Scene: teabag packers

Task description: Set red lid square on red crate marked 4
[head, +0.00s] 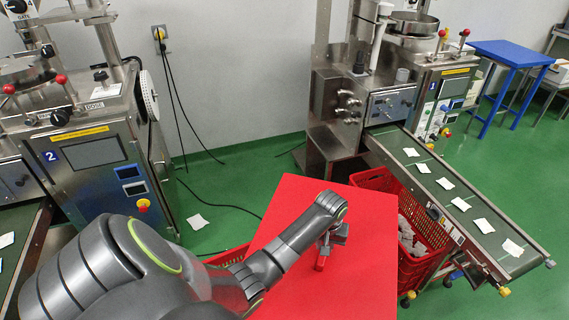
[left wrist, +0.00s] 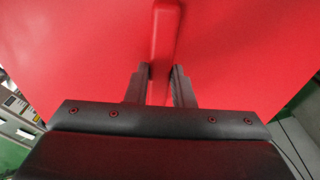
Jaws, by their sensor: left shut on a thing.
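The red lid (head: 365,275) is a large flat panel in the middle of the head view. My left gripper (head: 328,250) is shut on its raised red handle (head: 320,263); the left wrist view shows the handle (left wrist: 166,35) between the fingers, with the lid (left wrist: 85,55) filling the background. One red crate (head: 436,236) stands right of the lid, under the conveyor, its left part hidden by the lid. Another red crate (head: 228,257) shows only a strip left of the lid, behind my arm. I cannot read a 4 on either. My right gripper is out of view.
A conveyor (head: 455,200) carrying several white teabags slopes past the right crate from a steel machine (head: 390,105). Another machine (head: 100,160), marked 2, stands at left. Cables and a stray teabag (head: 198,222) lie on the green floor. A blue table (head: 510,55) stands far right.

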